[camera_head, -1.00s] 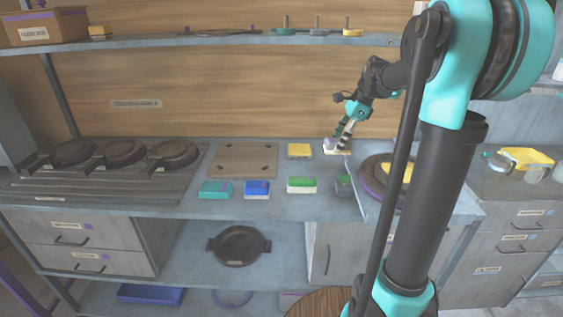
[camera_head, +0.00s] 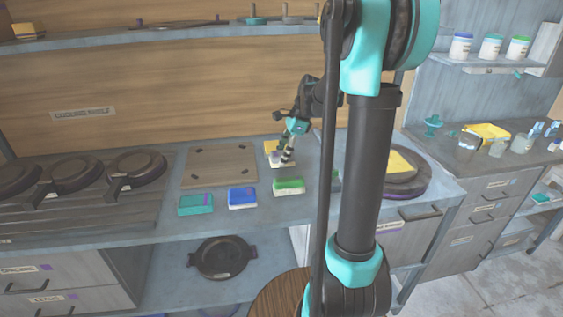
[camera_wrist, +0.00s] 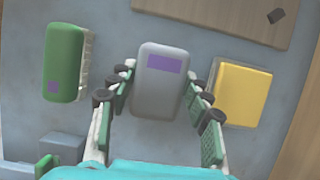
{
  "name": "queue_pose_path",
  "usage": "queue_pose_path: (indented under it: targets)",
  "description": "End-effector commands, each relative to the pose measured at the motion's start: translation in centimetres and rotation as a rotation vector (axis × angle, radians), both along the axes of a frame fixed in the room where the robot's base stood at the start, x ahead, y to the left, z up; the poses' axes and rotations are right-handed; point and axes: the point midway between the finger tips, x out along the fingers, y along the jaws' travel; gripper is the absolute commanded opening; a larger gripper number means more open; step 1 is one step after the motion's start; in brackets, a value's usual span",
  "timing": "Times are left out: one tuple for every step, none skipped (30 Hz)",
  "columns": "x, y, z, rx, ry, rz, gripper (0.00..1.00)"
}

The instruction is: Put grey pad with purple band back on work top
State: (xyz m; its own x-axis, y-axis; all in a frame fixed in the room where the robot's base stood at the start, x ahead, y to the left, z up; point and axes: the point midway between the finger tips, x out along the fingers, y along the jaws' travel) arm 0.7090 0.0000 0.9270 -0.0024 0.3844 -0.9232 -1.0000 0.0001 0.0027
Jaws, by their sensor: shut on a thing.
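The grey pad with a purple band (camera_wrist: 158,80) is between the two fingers of my gripper (camera_wrist: 158,98) in the wrist view. The fingers are shut on its two sides. In the head view my gripper (camera_head: 282,157) points down low over the work top (camera_head: 225,222). The pad is small and partly hidden there, and I cannot tell whether its underside touches the surface. A yellow pad (camera_wrist: 242,94) lies just right of it in the wrist view, and a green pad (camera_wrist: 63,62) lies to its left with a gap.
A teal pad (camera_head: 195,205), a blue pad (camera_head: 242,198) and the green pad (camera_head: 289,186) line the front of the work top. A wooden board (camera_head: 220,165) lies behind them. Dark round pans (camera_head: 135,167) stand at left, and a round press (camera_head: 405,182) stands at right.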

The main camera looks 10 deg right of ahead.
Motion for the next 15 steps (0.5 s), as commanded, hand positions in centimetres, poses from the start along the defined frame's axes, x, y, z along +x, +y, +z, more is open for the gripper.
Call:
queue_pose_path:
  targets:
    - [0.0,0.0,-0.9,0.000,0.000,0.000,0.18]
    - [0.1,0.0,-1.3,0.000,0.000,0.000,0.18]
    - [0.1,0.0,-1.8,0.000,0.000,0.000,0.18]
    - [0.0,0.0,-2.2,0.000,0.000,0.000,0.18]
    - [0.1,0.0,-2.4,0.000,0.000,0.000,0.18]
    - [0.0,0.0,-2.7,0.000,0.000,0.000,0.18]
    - [0.0,0.0,-2.8,0.000,0.000,0.000,0.18]
    - [0.0,0.0,-2.9,0.000,0.000,0.000,0.18]
    - [0.0,0.0,-2.9,0.000,0.000,0.000,0.18]
    - [0.0,0.0,-2.9,0.000,0.000,0.000,0.18]
    - [0.0,0.0,-2.9,0.000,0.000,0.000,0.18]
    - [0.0,0.0,-2.9,0.000,0.000,0.000,0.18]
    - [0.0,0.0,-2.9,0.000,0.000,0.000,0.18]
    - [0.0,0.0,-2.9,0.000,0.000,0.000,0.18]
    - [0.0,0.0,-2.9,0.000,0.000,0.000,0.18]
